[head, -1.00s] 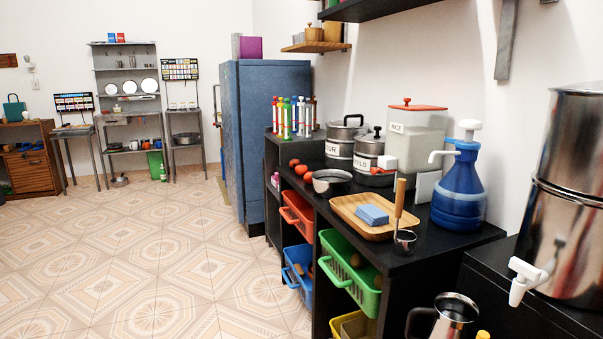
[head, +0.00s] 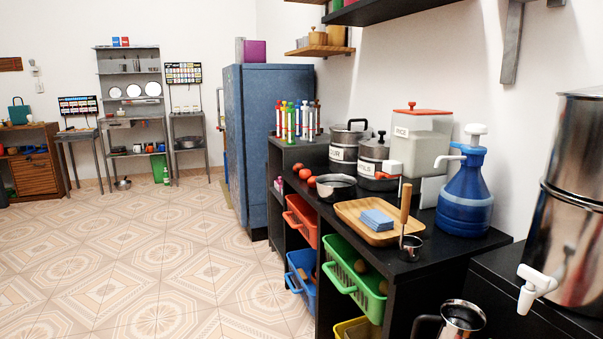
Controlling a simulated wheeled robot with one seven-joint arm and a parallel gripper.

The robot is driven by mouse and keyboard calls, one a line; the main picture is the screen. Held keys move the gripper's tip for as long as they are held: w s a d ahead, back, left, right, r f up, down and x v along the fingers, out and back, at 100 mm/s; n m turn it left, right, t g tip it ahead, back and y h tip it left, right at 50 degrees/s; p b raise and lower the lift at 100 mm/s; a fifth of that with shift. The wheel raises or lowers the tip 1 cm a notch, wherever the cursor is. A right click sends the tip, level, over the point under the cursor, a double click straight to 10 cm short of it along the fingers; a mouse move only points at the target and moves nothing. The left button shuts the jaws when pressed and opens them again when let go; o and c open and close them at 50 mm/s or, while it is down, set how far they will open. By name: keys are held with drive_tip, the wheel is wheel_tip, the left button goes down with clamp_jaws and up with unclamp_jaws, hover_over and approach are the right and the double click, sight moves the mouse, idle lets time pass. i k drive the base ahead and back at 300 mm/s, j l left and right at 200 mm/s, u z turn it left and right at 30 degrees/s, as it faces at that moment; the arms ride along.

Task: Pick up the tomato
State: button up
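Several red tomatoes lie on the black counter (head: 428,246) in the head view, at its far left part.
A blue fridge (head: 270,135) stands beyond. The tiled floor (head: 150,265) at left is open.

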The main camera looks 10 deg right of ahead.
sight(298, 167)
drive_tip(key=i+j+z, duration=0.1)
drive_tip(key=z, duration=0.55)
drive_tip(key=i+j+z, duration=0.4)
drive_tip(key=j, duration=0.3)
drive_tip(key=i+j+z, duration=0.15)
drive_tip(key=j, duration=0.2)
drive_tip(key=i+j+z, duration=0.2)
drive_tip(key=j, duration=0.25)
